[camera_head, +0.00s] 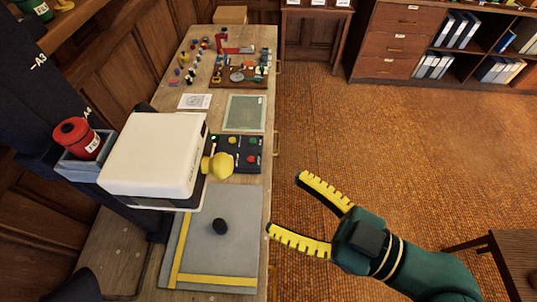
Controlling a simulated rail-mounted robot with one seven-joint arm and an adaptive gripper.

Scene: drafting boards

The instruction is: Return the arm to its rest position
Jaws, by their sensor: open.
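My gripper (285,212) shows at the lower middle right of the head view. It is green with two yellow, dark-edged fingers spread well apart, and nothing is between them. It is over the brown floor (400,160), just right of the long wooden table (266,180). Its lower finger reaches close to the table's right edge in the picture; whether they touch I cannot tell. My arm runs from the gripper to the lower right corner.
A grey board (190,245) with yellow strips holds a dark round thing (220,226). A white box-shaped machine (150,150) with a yellow knob (217,165) stands beside a button panel (240,153). A dark wooden piece (510,250) is at lower right. Open floor lies between.

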